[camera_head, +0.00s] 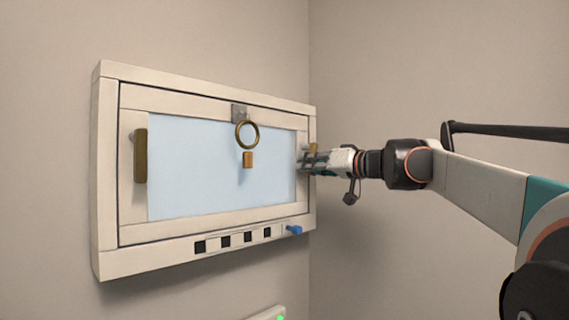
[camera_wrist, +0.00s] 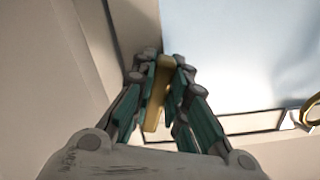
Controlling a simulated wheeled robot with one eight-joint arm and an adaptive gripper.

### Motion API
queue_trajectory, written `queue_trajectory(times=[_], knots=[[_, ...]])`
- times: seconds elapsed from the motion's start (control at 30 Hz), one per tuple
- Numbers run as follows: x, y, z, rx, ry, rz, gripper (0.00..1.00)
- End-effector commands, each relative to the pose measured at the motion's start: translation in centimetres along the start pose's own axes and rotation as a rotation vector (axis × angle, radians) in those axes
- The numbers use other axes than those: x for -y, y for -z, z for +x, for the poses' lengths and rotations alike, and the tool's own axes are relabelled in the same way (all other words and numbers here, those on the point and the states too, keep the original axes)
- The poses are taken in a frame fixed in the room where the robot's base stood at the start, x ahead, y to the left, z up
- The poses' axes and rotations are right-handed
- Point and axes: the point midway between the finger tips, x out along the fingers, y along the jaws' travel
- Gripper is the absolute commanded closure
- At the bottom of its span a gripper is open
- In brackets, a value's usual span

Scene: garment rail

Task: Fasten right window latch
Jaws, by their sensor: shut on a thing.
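The white-framed window (camera_head: 205,90) with its pale blue pane (camera_head: 195,165) is on the wall. The right latch (camera_head: 312,148) is a brass bar at the right side of the frame, mostly hidden behind my gripper (camera_head: 306,160) in the head view. In the wrist view the brass latch (camera_wrist: 155,105) lies between the two teal fingers of my gripper (camera_wrist: 163,70), which is shut on it. The left latch (camera_head: 140,155) is a brass bar standing upright on the left side of the frame.
A brass ring (camera_head: 247,134) hangs from a grey plate (camera_head: 239,113) at the top of the frame, with a small brass block (camera_head: 247,159) below it. A blue knob (camera_head: 294,230) and dark squares line the lower ledge. A green-lit box (camera_head: 268,314) is below.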

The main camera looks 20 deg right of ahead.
Motion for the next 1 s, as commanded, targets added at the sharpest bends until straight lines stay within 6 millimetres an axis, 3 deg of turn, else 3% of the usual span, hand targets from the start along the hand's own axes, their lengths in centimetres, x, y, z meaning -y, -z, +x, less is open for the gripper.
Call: queue_trajectory(times=[0.5,1.0], knots=[[-1.6,0.2,0.0,0.001,0.0,-0.323,1.0],[-1.9,0.3,0.0,0.001,0.0,-0.378,1.0]])
